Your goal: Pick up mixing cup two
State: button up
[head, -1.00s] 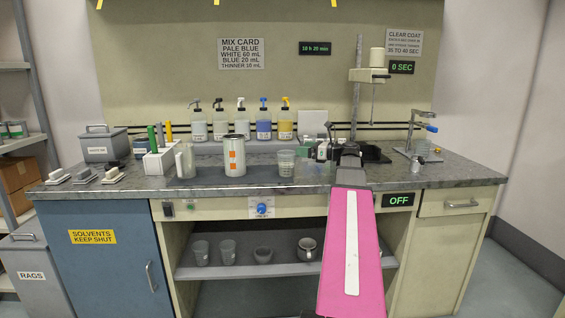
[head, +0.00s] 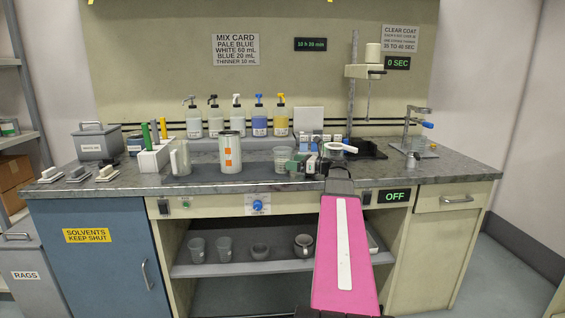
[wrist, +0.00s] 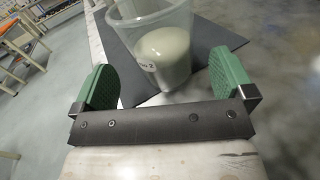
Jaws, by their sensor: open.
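Mixing cup two (head: 282,159) is a clear plastic cup standing upright on the dark mat (head: 190,178) on the bench. In the wrist view the cup (wrist: 165,50) holds pale grey-white liquid and has a label ending in 2. My gripper (wrist: 165,78) is open, with one green finger pad on each side of the cup. A gap shows between each pad and the cup wall. In the head view my gripper (head: 296,166) is at the right side of the cup, low over the bench. The cup's rim is cut off in the wrist view.
Several pump bottles (head: 237,117) line the back ledge. A stand (head: 353,100) rises at the right. Other cups (head: 224,248) sit on the lower shelf.

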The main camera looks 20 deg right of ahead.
aim_at(284, 160)
jog(key=x, duration=0.5)
jog(key=shift+d, duration=0.1)
jog(key=shift+c, duration=0.3)
jog(key=c, duration=0.8)
jog(key=shift+r, duration=0.15)
